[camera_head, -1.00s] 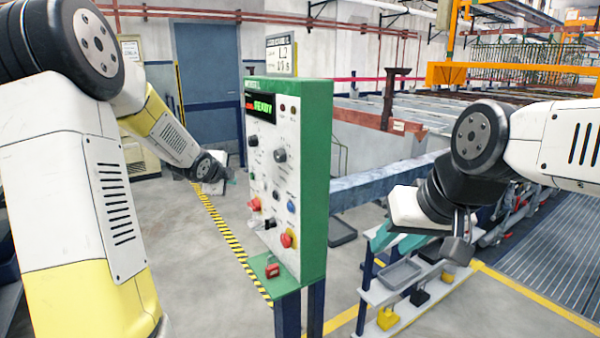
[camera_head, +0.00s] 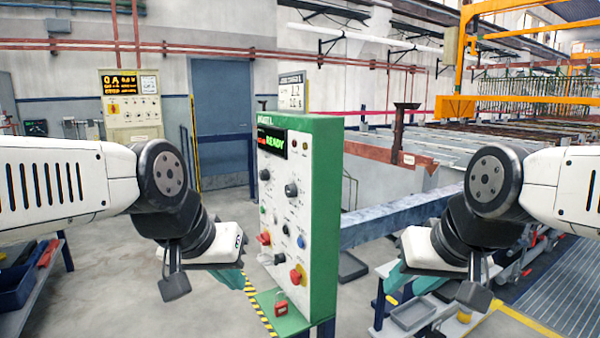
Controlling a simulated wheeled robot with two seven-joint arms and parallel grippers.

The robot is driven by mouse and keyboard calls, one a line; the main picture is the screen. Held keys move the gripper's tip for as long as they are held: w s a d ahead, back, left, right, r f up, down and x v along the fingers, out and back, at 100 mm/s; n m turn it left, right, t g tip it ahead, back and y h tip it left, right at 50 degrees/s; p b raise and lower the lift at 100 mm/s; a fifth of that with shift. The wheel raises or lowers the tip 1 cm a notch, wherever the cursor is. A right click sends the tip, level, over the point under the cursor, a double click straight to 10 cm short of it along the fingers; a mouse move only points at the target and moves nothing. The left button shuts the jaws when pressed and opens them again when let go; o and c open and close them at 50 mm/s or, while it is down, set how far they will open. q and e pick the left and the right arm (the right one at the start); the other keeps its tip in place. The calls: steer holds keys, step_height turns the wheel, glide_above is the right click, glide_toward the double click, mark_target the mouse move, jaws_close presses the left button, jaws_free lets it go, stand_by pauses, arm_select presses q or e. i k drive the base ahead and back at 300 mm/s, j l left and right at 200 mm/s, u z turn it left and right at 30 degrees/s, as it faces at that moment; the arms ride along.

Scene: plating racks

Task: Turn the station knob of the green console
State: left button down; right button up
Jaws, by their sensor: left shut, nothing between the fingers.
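The green console (camera_head: 323,215) stands upright in the middle, with a light front panel facing left. Its display (camera_head: 271,144) reads "READY" in green. Dark round knobs sit on the panel, one at upper left (camera_head: 264,175) and a larger one to its right (camera_head: 291,190). The labels are too small to read, so I cannot tell which is the station knob. My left gripper (camera_head: 232,279) is shut and empty, apart from the console and left of its lower panel. My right gripper (camera_head: 393,281) is right of the console, touching nothing visible; its finger gap is unclear.
Red knobs (camera_head: 296,275) and a blue button (camera_head: 301,241) share the panel. A red padlock (camera_head: 281,307) is on the console's lower ledge. A shelf with grey trays (camera_head: 412,314) stands at right, a blue bin (camera_head: 17,287) at left.

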mark_target(264, 174)
steer(key=j+z, duration=0.2)
steer(key=j, duration=0.55)
steer(key=k+j+z, duration=0.15)
steer(key=j, duration=0.55)
